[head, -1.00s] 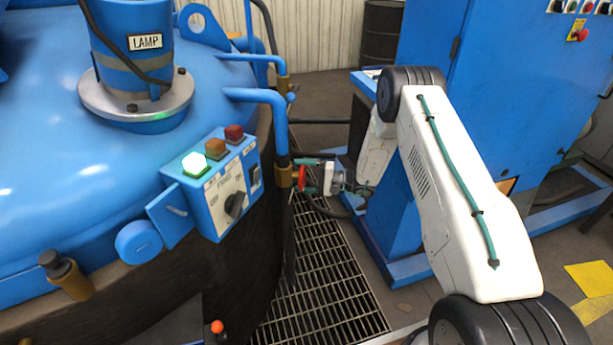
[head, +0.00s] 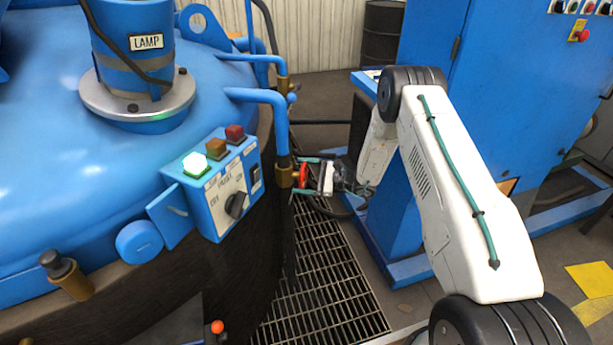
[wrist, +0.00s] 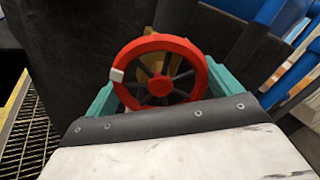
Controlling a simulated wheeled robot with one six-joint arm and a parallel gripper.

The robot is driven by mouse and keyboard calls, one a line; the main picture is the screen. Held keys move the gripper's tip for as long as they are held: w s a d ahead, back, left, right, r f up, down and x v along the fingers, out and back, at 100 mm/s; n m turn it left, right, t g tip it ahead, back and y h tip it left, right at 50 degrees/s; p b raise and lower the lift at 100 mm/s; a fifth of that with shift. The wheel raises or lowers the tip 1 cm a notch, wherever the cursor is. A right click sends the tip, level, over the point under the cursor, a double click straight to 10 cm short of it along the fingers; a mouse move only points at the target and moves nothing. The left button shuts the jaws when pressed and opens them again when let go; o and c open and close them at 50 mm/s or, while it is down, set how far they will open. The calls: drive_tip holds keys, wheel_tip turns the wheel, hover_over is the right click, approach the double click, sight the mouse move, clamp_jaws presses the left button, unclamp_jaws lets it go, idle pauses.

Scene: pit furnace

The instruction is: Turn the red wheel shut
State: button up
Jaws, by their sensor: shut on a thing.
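The red wheel (head: 303,175) sits on a brass valve on the blue pipe at the furnace's side. In the wrist view the wheel (wrist: 160,86) faces me, with dark spokes, a red hub and a white mark at the left of its rim. My gripper (head: 307,175) is at the wheel, with its teal fingers on either side of the rim. In the wrist view the fingers of my gripper (wrist: 160,92) show left and right of the wheel, shut on it. The lower part of the wheel is hidden by the gripper body.
The blue furnace (head: 60,200) fills the left, with a control box (head: 215,195) and a lit green lamp (head: 196,164). A blue cabinet (head: 500,90) stands right, close by my arm. A floor grating (head: 325,290) lies below the valve.

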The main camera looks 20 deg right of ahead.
drive_tip(key=m, duration=0.4)
drive_tip(key=shift+a+m, duration=0.1)
drive_tip(key=shift+m, duration=0.2)
drive_tip(key=m, duration=0.3)
drive_tip(key=shift+m, duration=0.3)
drive_tip(key=m, duration=0.4)
drive_tip(key=shift+w, duration=0.1)
drive_tip(key=shift+m, duration=2.1)
drive_tip(key=shift+w, duration=0.1)
drive_tip(key=o, duration=0.7)
drive_tip(key=shift+d, duration=0.2)
